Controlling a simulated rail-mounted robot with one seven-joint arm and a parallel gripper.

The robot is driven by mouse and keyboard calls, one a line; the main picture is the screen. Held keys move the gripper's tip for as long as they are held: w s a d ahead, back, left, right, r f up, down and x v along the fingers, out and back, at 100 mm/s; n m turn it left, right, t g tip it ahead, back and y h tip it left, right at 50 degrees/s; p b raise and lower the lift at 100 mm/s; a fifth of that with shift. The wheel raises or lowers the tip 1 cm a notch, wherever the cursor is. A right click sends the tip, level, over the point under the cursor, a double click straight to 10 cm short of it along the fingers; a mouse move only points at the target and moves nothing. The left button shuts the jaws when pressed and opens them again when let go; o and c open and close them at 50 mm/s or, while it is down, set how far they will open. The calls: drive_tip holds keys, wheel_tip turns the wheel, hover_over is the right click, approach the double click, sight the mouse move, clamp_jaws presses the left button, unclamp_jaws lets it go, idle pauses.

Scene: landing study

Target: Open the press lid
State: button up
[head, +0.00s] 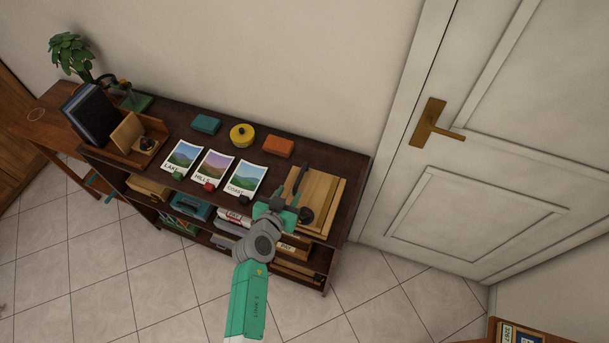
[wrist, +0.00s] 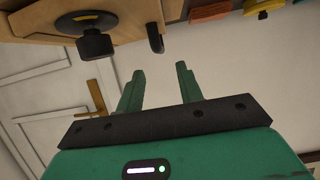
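The press is a pale wooden box-like thing (head: 323,190) at the right end of the dark shelf top. Its lid appears to lie flat, partly hidden by my gripper. A dark bar lies along its left side, and a round black knob (head: 306,215) is near its front. In the wrist view the press wood (wrist: 126,12) fills the top left, with the black knob (wrist: 96,44) and a dark rounded end (wrist: 155,38) projecting from it. My gripper (head: 294,198) is at the front left of the press. Its fingers (wrist: 160,68) are apart with nothing between them.
Three picture cards (head: 213,167) lie left of the press. Behind them are a teal block (head: 206,124), a yellow round pot (head: 242,134) and an orange block (head: 278,146). A white door (head: 470,180) stands to the right. The tiled floor (head: 140,285) in front is clear.

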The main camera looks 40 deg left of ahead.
sight(299, 177)
drive_tip(key=b+x, duration=0.2)
drive_tip(key=x, duration=0.5)
drive_tip(key=shift+d, duration=0.1)
drive_tip(key=shift+w, duration=0.3)
clamp_jaws()
